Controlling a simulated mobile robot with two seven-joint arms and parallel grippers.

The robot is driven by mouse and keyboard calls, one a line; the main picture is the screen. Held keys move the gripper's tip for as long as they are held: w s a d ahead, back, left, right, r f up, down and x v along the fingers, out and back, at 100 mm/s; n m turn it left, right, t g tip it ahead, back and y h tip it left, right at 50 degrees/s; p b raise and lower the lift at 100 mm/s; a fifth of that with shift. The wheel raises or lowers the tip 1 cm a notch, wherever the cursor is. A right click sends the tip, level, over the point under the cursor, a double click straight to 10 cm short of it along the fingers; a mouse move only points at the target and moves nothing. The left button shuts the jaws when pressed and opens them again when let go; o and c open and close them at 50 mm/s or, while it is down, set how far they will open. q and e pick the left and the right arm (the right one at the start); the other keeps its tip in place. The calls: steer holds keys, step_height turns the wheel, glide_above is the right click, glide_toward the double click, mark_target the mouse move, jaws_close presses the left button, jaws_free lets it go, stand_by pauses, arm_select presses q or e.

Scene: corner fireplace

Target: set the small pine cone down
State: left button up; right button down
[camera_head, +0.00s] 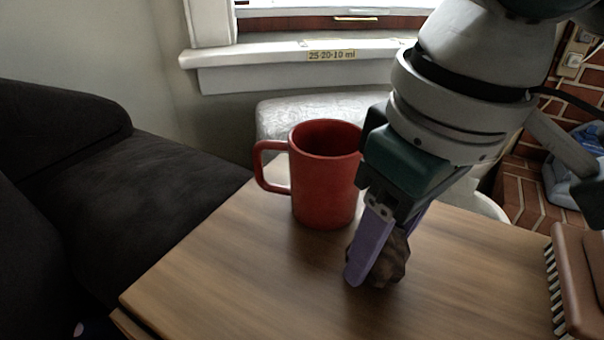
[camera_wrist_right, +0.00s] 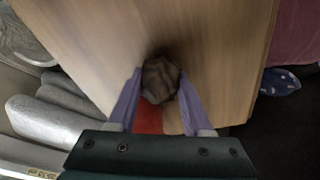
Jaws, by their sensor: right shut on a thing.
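The small pine cone (camera_head: 391,262) is brown and lumpy. My right gripper (camera_head: 378,262) is shut on it, with the purple fingers on either side, low over the wooden table (camera_head: 235,285). In the right wrist view the pine cone (camera_wrist_right: 160,80) sits between the two fingertips (camera_wrist_right: 160,85), with a dark shadow on the table close by it. I cannot tell for sure whether it touches the table top. My left gripper is not in view.
A red mug (camera_head: 322,185) stands on the table just behind and left of my right gripper. A brown object with a bristle-like edge (camera_head: 580,280) lies at the table's right. A dark sofa (camera_head: 130,190) is at the left. The table's front middle is clear.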

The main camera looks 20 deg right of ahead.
steer(key=shift+f, duration=0.3)
steer(key=shift+c, duration=1.6)
jaws_free()
